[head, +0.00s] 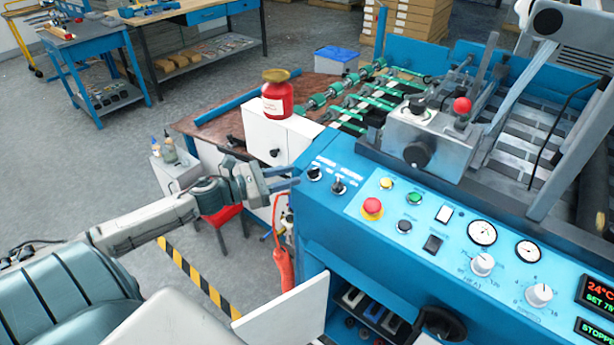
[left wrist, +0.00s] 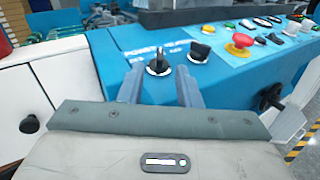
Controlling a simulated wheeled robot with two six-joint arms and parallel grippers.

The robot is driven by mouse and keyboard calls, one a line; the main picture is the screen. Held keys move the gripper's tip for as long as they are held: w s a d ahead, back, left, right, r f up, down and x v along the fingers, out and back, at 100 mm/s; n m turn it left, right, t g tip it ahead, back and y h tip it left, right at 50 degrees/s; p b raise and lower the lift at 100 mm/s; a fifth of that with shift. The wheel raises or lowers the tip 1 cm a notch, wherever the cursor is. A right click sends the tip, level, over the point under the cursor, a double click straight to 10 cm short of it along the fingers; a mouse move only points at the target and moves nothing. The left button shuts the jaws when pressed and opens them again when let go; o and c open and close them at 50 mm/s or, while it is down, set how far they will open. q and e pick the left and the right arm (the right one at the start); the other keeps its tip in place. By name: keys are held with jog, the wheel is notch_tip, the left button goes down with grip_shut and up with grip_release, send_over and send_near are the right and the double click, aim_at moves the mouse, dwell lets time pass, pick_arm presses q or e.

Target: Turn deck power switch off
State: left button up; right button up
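Two black rotary switches sit at the near left corner of the blue machine's panel: a left one (head: 314,173) and a right one (head: 338,186). The lettering above them is too small to read fully, so I cannot tell which is the deck power switch. My left gripper (head: 283,178) is just left of the left switch, its fingers pointing at it. In the left wrist view, my left gripper (left wrist: 160,85) is open and empty. The left switch (left wrist: 158,62) stands between and just beyond its fingertips, its pointer roughly upright. The right switch (left wrist: 200,51) is beyond the right finger. My right gripper is out of view.
A red emergency button (head: 372,208) and other controls lie right of the switches. A white cabinet (head: 277,140) with a red jar (head: 277,97) on top stands behind my left gripper. A black knob (head: 440,325) sticks out lower front.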

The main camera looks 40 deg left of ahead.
aim_at(308, 171)
pick_arm(q)
jog(key=shift+p+x, duration=0.45)
jog(key=shift+x, duration=1.05)
jog(key=shift+w+d+r+p, duration=0.25)
jog(key=shift+w+p, duration=0.1)
jog(key=shift+p, duration=0.1)
jog(key=shift+w+d+f+p, duration=0.2)
jog(key=shift+w+d+p, duration=0.2)
jog(key=shift+w, duration=0.25)
grip_shut()
